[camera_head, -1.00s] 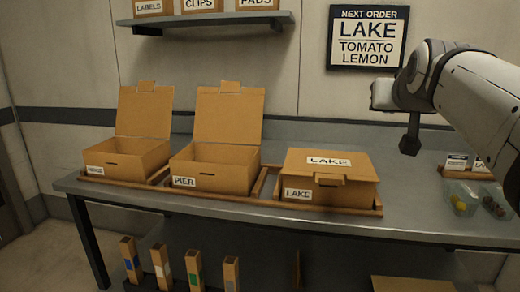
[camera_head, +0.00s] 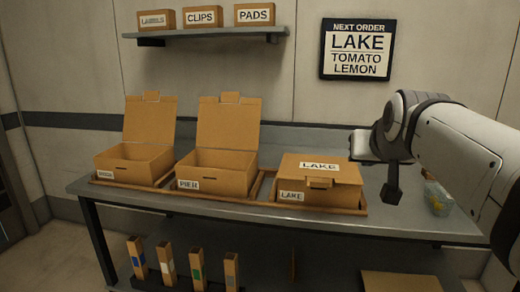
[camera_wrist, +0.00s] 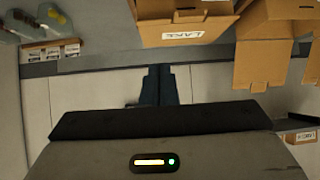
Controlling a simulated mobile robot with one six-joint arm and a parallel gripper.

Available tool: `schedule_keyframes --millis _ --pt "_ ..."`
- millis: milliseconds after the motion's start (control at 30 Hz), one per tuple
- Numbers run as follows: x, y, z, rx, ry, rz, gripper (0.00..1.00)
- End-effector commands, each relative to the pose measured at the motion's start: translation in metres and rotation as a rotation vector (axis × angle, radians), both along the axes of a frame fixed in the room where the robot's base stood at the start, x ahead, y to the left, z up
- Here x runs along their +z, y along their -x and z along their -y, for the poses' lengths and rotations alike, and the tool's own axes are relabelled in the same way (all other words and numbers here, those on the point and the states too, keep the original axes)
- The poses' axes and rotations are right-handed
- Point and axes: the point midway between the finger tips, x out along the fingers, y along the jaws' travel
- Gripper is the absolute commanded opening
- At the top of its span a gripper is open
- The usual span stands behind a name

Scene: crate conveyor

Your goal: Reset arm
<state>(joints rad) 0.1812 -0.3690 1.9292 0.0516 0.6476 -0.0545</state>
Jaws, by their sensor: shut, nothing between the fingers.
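My gripper (camera_head: 391,194) hangs from my white arm at the right of the head view, in front of the table and just right of the closed LAKE box. It is shut and empty. In the wrist view its dark fingers (camera_wrist: 158,85) are together, pointing at the wall side, with nothing between them. The LAKE box (camera_head: 318,184) is closed, its lid down with a front tab, and stands in a wooden rack. It also shows in the wrist view (camera_wrist: 183,30), apart from the fingers.
Open boxes, PIER (camera_head: 215,172) and another (camera_head: 135,163), stand left with lids up. A clear bin (camera_head: 438,198) is partly hidden by my arm. The shelf (camera_head: 205,35) holds labelled boxes. An order sign (camera_head: 357,49) reads LAKE, TOMATO, LEMON.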

Motion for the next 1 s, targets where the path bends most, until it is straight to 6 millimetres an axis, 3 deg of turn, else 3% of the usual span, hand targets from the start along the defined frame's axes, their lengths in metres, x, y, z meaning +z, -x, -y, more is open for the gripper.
schedule_keyframes --millis 233,500,600,733,1000 --pt "-0.033 0.043 -0.032 0.058 -0.031 -0.238 0.00" --pt "-0.087 0.136 -0.066 0.129 -0.045 -0.585 0.00" --pt "-0.099 0.159 -0.070 0.142 -0.042 -0.661 0.00" --pt "-0.108 0.175 -0.069 0.145 -0.042 -0.708 0.00" --pt "-0.112 0.177 -0.070 0.147 -0.041 -0.715 0.00"
